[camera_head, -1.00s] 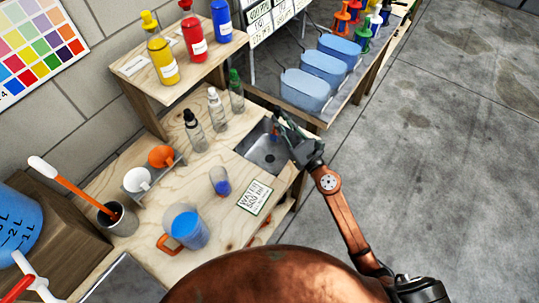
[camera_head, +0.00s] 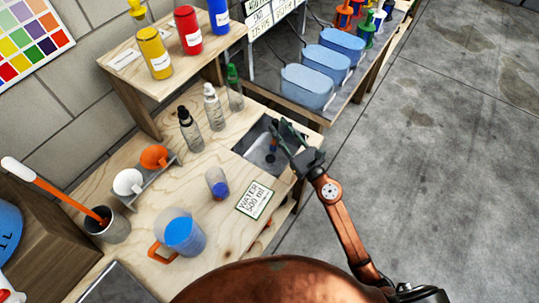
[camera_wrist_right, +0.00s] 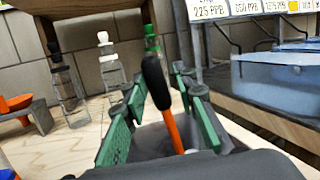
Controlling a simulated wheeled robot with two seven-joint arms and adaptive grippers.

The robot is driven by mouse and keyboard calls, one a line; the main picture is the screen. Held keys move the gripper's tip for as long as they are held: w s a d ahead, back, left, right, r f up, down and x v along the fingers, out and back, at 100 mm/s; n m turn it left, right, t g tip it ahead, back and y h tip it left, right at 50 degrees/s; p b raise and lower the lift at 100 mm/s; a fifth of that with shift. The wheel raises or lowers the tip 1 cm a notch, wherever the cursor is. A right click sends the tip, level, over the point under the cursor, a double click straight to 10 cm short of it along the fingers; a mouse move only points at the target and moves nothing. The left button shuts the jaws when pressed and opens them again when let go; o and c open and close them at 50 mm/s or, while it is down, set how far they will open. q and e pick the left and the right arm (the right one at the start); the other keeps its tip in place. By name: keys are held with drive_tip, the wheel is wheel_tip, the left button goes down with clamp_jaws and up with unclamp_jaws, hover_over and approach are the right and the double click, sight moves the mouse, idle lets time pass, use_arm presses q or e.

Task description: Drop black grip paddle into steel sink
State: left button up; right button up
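The black grip paddle shows in the right wrist view, with its black grip (camera_wrist_right: 157,82) up and its orange shaft (camera_wrist_right: 173,132) running down between the fingers. Its lower end is hidden behind my gripper. The steel sink (camera_head: 254,146) is set in the wooden bench in the head view. My right gripper (camera_head: 279,134) is over the sink's right part. Its green-padded fingers (camera_wrist_right: 163,118) stand apart, with gaps on both sides of the shaft. I cannot tell whether the paddle touches the sink. My left gripper is not in view.
Several dropper bottles (camera_head: 213,108) stand left of the sink. A water label (camera_head: 254,200), small cup (camera_head: 217,184) and blue-filled jug (camera_head: 184,236) are in front. Another orange-shafted paddle (camera_head: 58,193) stands in a grey cup (camera_head: 108,227). Blue tubs (camera_head: 306,88) line the back bench.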

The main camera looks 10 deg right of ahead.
drive_tip(key=shift+o, duration=1)
drive_tip(key=v, duration=1.2)
drive_tip(key=shift+f, duration=0.1)
